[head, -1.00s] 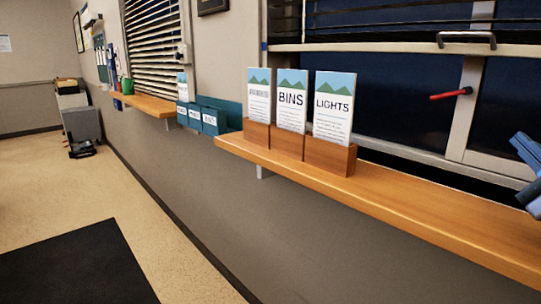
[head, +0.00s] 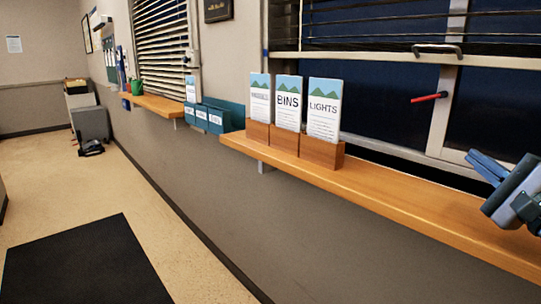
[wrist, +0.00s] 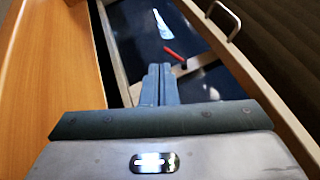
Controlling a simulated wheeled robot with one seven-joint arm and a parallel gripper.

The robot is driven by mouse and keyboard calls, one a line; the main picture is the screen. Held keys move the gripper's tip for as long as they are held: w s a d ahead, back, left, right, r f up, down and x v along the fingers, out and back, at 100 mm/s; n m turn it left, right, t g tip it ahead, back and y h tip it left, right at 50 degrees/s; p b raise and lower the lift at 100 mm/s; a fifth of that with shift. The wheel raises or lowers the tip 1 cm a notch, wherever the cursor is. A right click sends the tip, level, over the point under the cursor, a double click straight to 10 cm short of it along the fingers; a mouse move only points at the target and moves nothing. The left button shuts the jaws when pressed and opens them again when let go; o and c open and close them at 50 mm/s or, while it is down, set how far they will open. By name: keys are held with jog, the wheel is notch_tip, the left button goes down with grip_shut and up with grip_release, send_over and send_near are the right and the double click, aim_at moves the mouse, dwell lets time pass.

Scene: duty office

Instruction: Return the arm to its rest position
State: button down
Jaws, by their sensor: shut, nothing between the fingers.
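My gripper (head: 486,166) is at the right edge of the head view, in front of the window and above the right part of the wooden shelf (head: 420,205). Its fingers are together and hold nothing. In the wrist view my gripper (wrist: 160,70) points toward the window, with the shelf (wrist: 45,70) along the left. Most of my arm is out of view.
Three wooden holders with cards, one reading BINS (head: 287,102) and one LIGHTS (head: 323,108), stand on the shelf's left end. The window has a red handle (head: 429,97) and a metal pull (head: 437,48). A black mat (head: 85,262) lies on open floor.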

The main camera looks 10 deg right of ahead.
jog(key=w+a+f+n+g+y+p, duration=0.3)
jog(key=a+n+g+p, duration=0.15)
jog(key=a, duration=0.55)
jog(key=w+a+f+n+g+y+p, duration=0.25)
jog(key=a+g+p, duration=0.2)
jog(key=a, duration=0.45)
jog(key=s+a+f+n+g+h+p, duration=0.3)
jog(key=s+a+n+g+h+p, duration=0.3)
jog(key=s+a+n+g+p, duration=0.3)
jog(key=n+p, duration=0.2)
jog(key=n, duration=0.2)
jog(key=shift+s+a+f, duration=0.2)
jog(key=shift+s+f, duration=0.15)
jog(key=shift+s, duration=0.05)
jog(key=shift+d+h, duration=0.1)
jog(key=shift+h, duration=0.15)
